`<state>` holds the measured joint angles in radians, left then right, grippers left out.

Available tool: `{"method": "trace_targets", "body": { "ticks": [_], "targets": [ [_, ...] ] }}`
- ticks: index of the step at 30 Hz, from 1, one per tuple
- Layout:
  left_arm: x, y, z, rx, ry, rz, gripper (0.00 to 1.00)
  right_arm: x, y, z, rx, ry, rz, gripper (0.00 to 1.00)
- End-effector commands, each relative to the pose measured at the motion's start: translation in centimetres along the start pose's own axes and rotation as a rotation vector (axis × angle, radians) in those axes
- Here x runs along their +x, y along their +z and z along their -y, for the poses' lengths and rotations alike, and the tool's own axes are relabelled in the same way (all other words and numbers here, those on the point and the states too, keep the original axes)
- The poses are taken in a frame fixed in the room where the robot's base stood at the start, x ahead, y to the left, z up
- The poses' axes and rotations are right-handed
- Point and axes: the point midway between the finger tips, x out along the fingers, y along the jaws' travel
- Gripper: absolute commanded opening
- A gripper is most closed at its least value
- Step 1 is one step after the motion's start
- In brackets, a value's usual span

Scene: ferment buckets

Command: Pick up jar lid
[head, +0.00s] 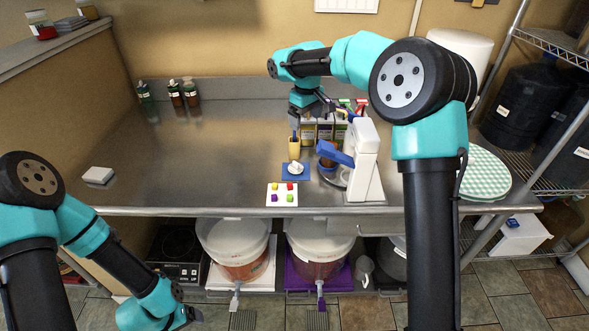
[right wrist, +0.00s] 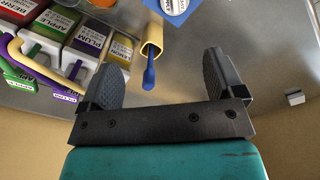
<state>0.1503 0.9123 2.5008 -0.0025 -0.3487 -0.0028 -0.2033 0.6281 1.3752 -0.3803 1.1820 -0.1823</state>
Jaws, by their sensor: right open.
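A small white object (head: 295,168) lies on a blue mat (head: 285,178) near the middle of the counter; I cannot tell for sure that it is the jar lid. The mat also shows at the top edge of the right wrist view (right wrist: 183,17). A brown jar (head: 326,162) stands to the right of the mat, partly hidden by a blue part. My right gripper (head: 311,108) is behind the mat, above the back of the counter. In the right wrist view its jaws (right wrist: 162,62) are open with nothing between them. My left gripper is out of view below the head picture.
A white machine (head: 366,165) is to the right. A card with coloured blocks (head: 273,188) lies in front. The left counter is mostly clear.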

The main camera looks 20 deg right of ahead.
Motion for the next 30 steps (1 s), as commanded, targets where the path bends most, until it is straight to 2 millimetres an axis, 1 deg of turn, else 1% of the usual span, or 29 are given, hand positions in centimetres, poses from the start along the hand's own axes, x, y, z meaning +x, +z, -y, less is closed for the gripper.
{"method": "trace_targets", "body": {
  "ticks": [1, 4, 14, 17, 20, 23, 30],
  "targets": [
    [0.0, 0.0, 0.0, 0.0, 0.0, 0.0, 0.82, 0.7, -0.8, 1.1, -0.002, -0.01, 0.02, 0.88],
    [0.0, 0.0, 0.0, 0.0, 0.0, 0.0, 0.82, 1.4, -1.4, 2.4, 0.003, -0.022, 0.043, 0.88],
    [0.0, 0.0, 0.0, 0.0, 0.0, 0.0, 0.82, 1.5, -1.5, 2.6, 0.005, -0.025, 0.048, 0.88],
    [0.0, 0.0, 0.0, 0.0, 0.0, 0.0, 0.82, 1.9, -1.4, 2.6, 0.005, -0.025, 0.049, 0.88],
    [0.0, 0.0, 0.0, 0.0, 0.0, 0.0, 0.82, 2.9, -1.4, 2.6, 0.004, -0.025, 0.052, 0.88],
    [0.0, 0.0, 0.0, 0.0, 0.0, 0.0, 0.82, 4.4, -1.2, 2.6, 0.004, -0.026, 0.053, 0.88],
    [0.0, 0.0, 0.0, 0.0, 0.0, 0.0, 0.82, 8.4, -1.1, 2.7, 0.004, -0.026, 0.052, 0.88]
  ]
}}
